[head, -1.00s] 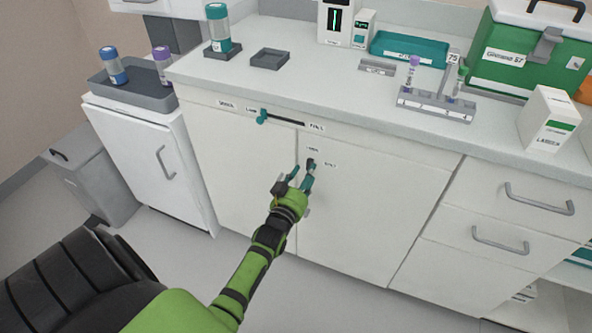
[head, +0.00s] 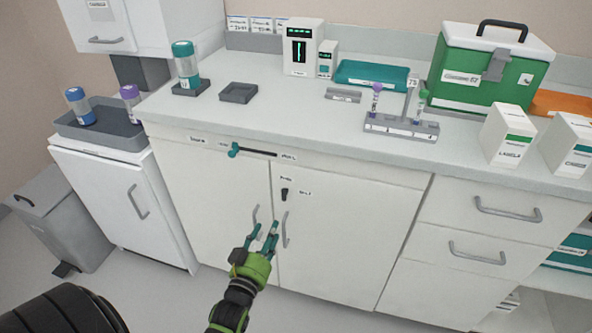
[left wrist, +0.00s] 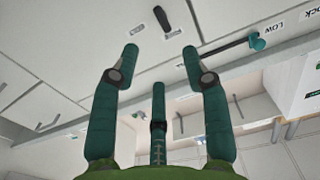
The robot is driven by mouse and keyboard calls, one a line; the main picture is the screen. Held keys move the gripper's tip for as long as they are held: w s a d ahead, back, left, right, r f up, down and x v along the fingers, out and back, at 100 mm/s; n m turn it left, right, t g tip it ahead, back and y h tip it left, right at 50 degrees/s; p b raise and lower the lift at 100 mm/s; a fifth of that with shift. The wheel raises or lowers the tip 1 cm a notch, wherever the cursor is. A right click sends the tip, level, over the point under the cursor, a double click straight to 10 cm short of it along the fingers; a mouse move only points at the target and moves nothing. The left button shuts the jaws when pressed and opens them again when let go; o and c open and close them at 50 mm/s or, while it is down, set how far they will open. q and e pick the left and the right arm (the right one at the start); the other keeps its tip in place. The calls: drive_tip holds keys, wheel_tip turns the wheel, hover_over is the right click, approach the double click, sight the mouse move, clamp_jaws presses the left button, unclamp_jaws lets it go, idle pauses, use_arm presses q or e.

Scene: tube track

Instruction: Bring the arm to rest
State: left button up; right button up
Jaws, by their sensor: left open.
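My left arm is green and black and comes in from the bottom of the head view. Its gripper (head: 266,233) has teal fingers and stands in front of the cabinet doors (head: 345,240), near their two handles. In the left wrist view the fingers (left wrist: 160,52) are spread apart with nothing between them. The cabinet's dark knob (head: 285,194) sits above the gripper, apart from it, and also shows in the left wrist view (left wrist: 162,18). The teal slider (head: 234,150) is at the left of its slot, marked LOW in the left wrist view (left wrist: 257,41). My right gripper is not seen.
The counter (head: 290,120) above holds a tube rack (head: 400,128), a teal tray (head: 372,75), a green case (head: 490,70) and white boxes (head: 508,135). A small white cabinet (head: 120,200) and a grey bin (head: 62,215) stand at the left. Floor shows below.

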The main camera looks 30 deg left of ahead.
use_arm(q)
drive_tip(key=s+d+f+m+g+h+p, duration=0.15)
drive_tip(key=s+d+f+g+p, duration=0.3)
drive_tip(key=f, duration=0.65)
drive_tip(key=s+d+f+m+g+h+p, duration=0.1)
drive_tip(key=s+d+f+g+h, duration=0.3)
drive_tip(key=s+f, duration=0.55)
drive_tip(key=s+f+g+p, duration=0.1)
drive_tip(key=s+f+g, duration=0.1)
drive_tip(key=s, duration=0.5)
drive_tip(key=s+d+f+m+g+p, duration=0.1)
drive_tip(key=s+f+g, duration=0.2)
drive_tip(key=s+f, duration=0.2)
drive_tip(key=s+f+m+g+y+p, duration=0.1)
drive_tip(key=s+f+g+p, duration=0.1)
drive_tip(key=s, duration=0.9)
wheel_tip(320, 180, down, 2)
drive_tip(key=shift+s+d+f+g, duration=0.15)
drive_tip(key=shift+s+f+g, duration=0.1)
drive_tip(key=shift+g, duration=0.2)
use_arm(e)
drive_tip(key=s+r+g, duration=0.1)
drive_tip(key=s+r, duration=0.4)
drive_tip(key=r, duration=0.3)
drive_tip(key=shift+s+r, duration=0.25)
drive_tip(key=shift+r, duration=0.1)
use_arm(q)
drive_tip(key=shift+m, duration=0.25)
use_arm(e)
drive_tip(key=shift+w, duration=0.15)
